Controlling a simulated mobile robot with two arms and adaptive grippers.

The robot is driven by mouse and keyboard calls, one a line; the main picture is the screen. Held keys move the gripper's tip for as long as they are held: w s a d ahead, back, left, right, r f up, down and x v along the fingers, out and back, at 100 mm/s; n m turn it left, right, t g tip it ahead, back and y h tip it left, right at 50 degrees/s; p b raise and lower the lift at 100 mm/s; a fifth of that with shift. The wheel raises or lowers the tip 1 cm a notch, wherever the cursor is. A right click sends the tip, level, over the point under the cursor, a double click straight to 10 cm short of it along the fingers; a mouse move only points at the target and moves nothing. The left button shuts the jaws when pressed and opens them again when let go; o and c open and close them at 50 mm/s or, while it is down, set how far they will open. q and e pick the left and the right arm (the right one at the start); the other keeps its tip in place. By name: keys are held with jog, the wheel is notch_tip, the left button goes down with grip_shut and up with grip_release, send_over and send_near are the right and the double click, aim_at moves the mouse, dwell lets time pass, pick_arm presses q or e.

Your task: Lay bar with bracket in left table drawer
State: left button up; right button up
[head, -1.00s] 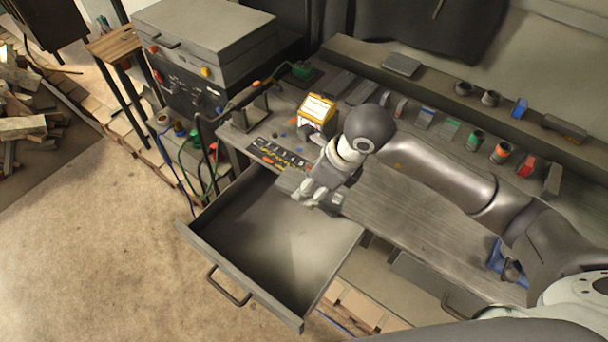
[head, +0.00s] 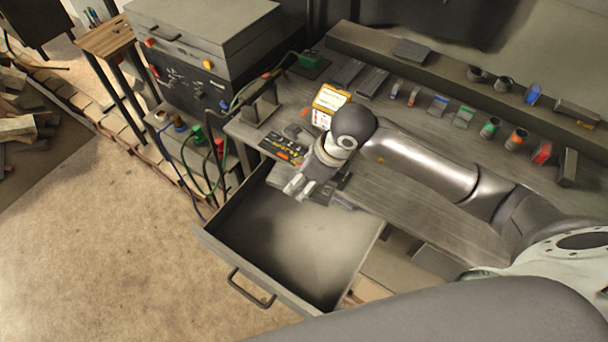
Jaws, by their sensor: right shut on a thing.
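The left table drawer (head: 258,274) is pulled open below the bench's left end, and its visible floor is bare. My right gripper (head: 299,187) reaches in from the right and hangs over the drawer's back edge, beside the bench front. It is shut on a dark grey bar (head: 337,200), which shows on both sides of the fingers. The gripper hides the bar's middle, and I cannot make out the bracket clearly. I cannot tell how far above the drawer floor the bar is. My left gripper is out of view.
The workbench top (head: 415,165) carries a yellow-framed device (head: 329,100), a dark tool panel (head: 281,149) and a row of small coloured parts at the back. A grey machine case (head: 200,40) with cables stands left. The floor before the drawer is clear.

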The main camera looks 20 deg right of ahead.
notch_tip(320, 180, down, 2)
jog(key=shift+f+b, duration=0.1)
jog(key=shift+b, duration=0.5)
jog(key=shift+f+b, duration=5)
jog(key=shift+f, duration=2.55)
jog(key=shift+f+b, duration=1.6)
jog(key=shift+f, duration=0.1)
jog(key=o, duration=1.4)
jog(key=shift+s+f, duration=0.1)
jog(key=shift+f, duration=0.1)
jog(key=v, duration=1.2)
jog(key=shift+r, duration=0.2)
